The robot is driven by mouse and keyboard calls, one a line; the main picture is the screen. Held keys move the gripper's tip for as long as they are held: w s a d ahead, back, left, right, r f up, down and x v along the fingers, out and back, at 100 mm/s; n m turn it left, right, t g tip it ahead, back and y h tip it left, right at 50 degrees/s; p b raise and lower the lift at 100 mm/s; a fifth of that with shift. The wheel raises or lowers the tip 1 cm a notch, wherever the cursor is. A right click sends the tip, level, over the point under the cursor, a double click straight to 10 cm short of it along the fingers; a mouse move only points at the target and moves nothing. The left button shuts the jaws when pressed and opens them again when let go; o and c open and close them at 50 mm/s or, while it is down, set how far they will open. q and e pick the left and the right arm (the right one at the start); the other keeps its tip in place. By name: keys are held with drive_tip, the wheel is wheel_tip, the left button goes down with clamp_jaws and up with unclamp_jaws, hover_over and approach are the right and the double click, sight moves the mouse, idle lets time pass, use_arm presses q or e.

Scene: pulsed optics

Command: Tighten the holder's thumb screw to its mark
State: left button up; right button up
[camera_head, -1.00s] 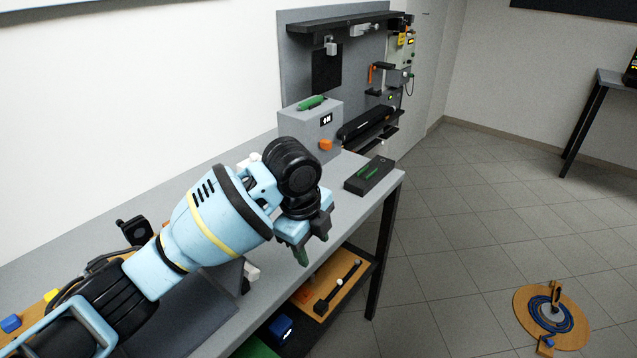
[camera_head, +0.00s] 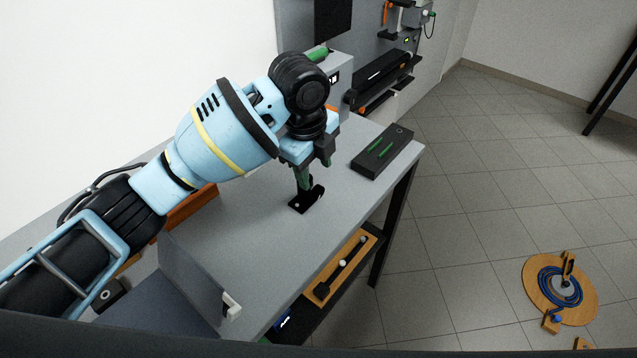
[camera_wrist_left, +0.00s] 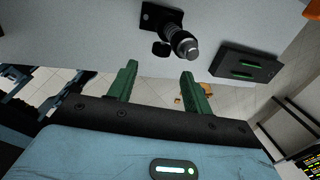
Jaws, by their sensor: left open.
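The holder (camera_head: 306,200) is a black piece with a flat base on the grey bench, partly hidden behind my left gripper in the head view. In the left wrist view the holder (camera_wrist_left: 162,18) shows a dark upright body with a grey-ended cylinder. A small black flat knob, which looks like the thumb screw (camera_wrist_left: 162,49), sticks out at its side. I cannot make out its mark. My left gripper (camera_head: 314,168) points down over the holder. Its green fingers (camera_wrist_left: 158,69) are apart and empty, and the knob lies just beyond their tips in the wrist view. My right gripper is not seen.
A black box with green strips (camera_head: 382,152) lies at the bench's right end; it also shows in the wrist view (camera_wrist_left: 244,64). A grey angled panel (camera_head: 195,275) stands at the near left. A wooden tray (camera_head: 345,268) sits on the shelf below. Bench (camera_head: 245,235) between is clear.

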sight(321, 187)
use_arm(q)
drive_tip(key=f, duration=0.5)
drive_tip(key=shift+w+d, duration=0.25)
drive_tip(key=shift+w, duration=0.15)
drive_tip(key=shift+w+d+f, duration=0.1)
drive_tip(key=shift+w+f, duration=0.05)
drive_tip(key=shift+f, duration=0.95)
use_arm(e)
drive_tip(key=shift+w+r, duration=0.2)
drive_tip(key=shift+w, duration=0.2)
use_arm(q)
drive_tip(key=c, duration=1)
